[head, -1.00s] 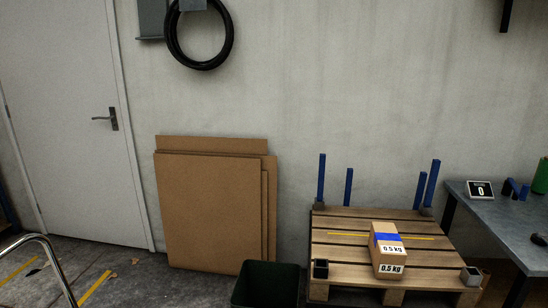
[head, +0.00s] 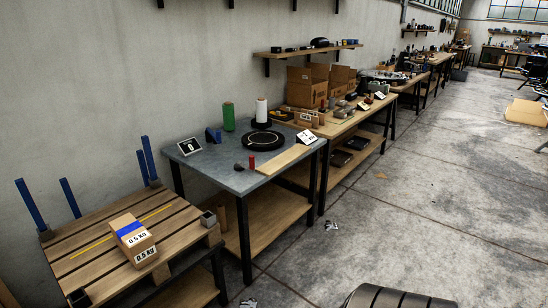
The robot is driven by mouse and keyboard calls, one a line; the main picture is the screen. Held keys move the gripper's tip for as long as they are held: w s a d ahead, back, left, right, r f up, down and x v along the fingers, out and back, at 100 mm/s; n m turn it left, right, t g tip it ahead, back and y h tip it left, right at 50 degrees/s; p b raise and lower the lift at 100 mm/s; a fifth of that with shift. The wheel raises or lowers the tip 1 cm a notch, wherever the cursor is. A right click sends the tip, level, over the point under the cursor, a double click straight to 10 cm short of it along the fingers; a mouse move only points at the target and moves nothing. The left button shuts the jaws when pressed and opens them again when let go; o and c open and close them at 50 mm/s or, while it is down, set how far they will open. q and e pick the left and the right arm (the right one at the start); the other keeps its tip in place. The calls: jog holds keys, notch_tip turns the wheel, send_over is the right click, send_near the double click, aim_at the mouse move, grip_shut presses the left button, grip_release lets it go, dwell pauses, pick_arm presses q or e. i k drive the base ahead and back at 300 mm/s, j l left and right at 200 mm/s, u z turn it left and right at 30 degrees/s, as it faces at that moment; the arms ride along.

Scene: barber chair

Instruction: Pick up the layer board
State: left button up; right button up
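The tall brown cardboard sheets that leaned on the wall earlier are out of view, apart from perhaps a brown sliver at the lower left edge. A wooden pallet (head: 75,233) with blue corner posts stands at the left against the wall. A taped carton (head: 131,238) marked 0.5 kg lies on its slats. A pale flat strip of wood (head: 283,158) lies along the front edge of the grey-topped table (head: 222,170). Neither of my grippers is in view.
The grey table holds a green roll (head: 228,117), a white roll (head: 262,112), a black turntable (head: 263,141) and a small display (head: 189,147). Workbenches with cartons (head: 305,88) run back along the wall. The concrete floor (head: 430,190) at the right is largely clear.

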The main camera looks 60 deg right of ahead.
aim_at(276, 164)
jog(key=z, duration=1.95)
jog(key=i+l+u, duration=0.3)
jog(key=i, duration=0.4)
jog(key=i+l+u, duration=0.25)
jog(key=i+l, duration=0.35)
jog(key=i, duration=0.05)
